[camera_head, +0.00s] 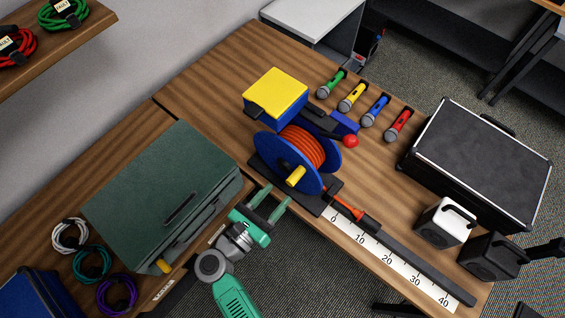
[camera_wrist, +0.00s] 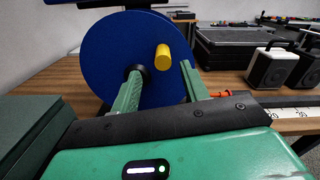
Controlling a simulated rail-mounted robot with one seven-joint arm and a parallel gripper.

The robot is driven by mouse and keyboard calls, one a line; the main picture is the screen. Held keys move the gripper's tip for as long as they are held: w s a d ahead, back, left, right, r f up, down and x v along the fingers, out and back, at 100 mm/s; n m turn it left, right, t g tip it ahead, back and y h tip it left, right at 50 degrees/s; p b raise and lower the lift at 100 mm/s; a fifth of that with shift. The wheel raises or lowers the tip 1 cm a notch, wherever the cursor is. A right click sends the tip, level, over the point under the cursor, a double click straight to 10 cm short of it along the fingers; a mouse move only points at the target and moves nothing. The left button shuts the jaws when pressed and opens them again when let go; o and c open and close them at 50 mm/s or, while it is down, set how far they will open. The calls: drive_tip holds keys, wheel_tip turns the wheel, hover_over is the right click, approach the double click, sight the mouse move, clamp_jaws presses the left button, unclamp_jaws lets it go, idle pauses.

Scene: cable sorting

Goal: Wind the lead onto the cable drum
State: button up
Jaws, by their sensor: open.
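The cable drum (camera_head: 311,176) stands on a dark base on the table, with blue side discs and orange lead (camera_head: 302,148) wound between them. A yellow crank handle (camera_head: 295,177) sticks out of its near disc. An orange end of the lead (camera_head: 347,208) with a black connector lies by the ruler's zero mark. My gripper (camera_head: 267,200) is open and empty, just in front of and left of the drum. In the wrist view the blue disc (camera_wrist: 120,55) fills the middle, and the yellow handle (camera_wrist: 162,57) shows between the green fingers (camera_wrist: 165,88), beyond their tips.
A dark green case (camera_head: 160,190) stands left of my gripper. A ruler strip (camera_head: 385,255) with a dark rail runs along the front edge. A yellow-topped blue box (camera_head: 275,95), a red knob (camera_head: 350,141), several microphones (camera_head: 375,110), a black case (camera_head: 480,155) and small speakers (camera_head: 445,220) are behind and right.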

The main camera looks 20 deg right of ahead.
sight(294, 178)
drive_tip(key=x, duration=0.8)
drive_tip(key=shift+s+f, duration=0.2)
drive_tip(key=shift+f, duration=0.05)
drive_tip(key=shift+c, duration=0.3)
clamp_jaws()
